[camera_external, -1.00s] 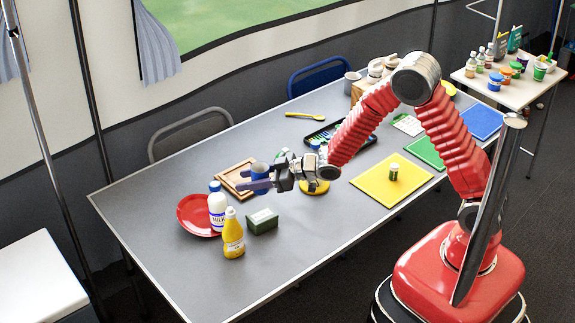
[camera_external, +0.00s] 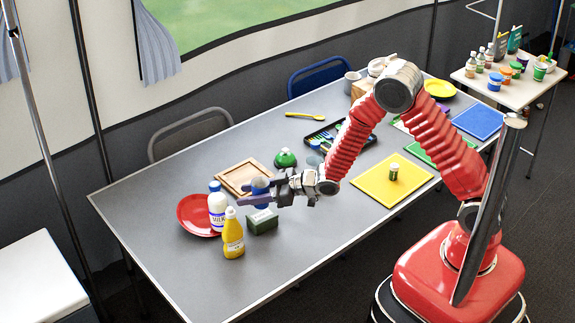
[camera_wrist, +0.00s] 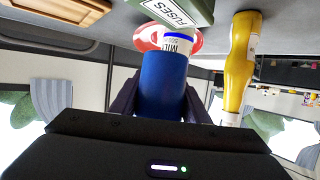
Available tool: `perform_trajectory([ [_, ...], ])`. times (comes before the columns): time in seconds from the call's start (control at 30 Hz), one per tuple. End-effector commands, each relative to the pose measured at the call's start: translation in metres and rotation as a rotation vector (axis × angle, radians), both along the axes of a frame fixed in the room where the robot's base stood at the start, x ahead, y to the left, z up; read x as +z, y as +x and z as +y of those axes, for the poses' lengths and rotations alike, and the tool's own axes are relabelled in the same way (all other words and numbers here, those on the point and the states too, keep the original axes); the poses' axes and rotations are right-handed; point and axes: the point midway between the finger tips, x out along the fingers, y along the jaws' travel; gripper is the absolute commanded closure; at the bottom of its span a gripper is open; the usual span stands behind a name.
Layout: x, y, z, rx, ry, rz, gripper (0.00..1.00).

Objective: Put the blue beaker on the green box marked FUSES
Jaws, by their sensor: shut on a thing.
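The blue beaker (camera_external: 260,185) is held between the two fingers of my gripper (camera_external: 258,194), which is shut on it. The beaker shows large in the wrist view (camera_wrist: 163,85), between the dark fingers (camera_wrist: 160,100). The green box marked FUSES (camera_external: 262,222) lies on the grey table, just below the beaker in the external view. Its lettered side shows at the top of the wrist view (camera_wrist: 180,12), past the beaker. The beaker is apart from the box in the wrist view; the exact height between them is hard to tell.
A yellow bottle (camera_external: 233,238) and a white milk bottle (camera_external: 217,208) stand left of the box. A red plate (camera_external: 190,216) lies behind the milk bottle. A wooden frame tray (camera_external: 230,176) and a green dome-shaped thing (camera_external: 286,158) are behind my gripper. The front table area is clear.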

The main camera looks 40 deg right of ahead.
Motion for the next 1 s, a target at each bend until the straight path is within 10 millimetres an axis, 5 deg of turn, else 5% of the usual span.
perform_trajectory([
  [0.23, -0.004, 0.000, 0.000, 0.000, 0.000, 0.001, 0.80],
  [0.6, -0.040, 0.000, 0.000, 0.000, -0.001, 0.001, 0.80],
  [1.0, -0.043, 0.000, 0.000, 0.000, 0.000, 0.000, 0.80],
])
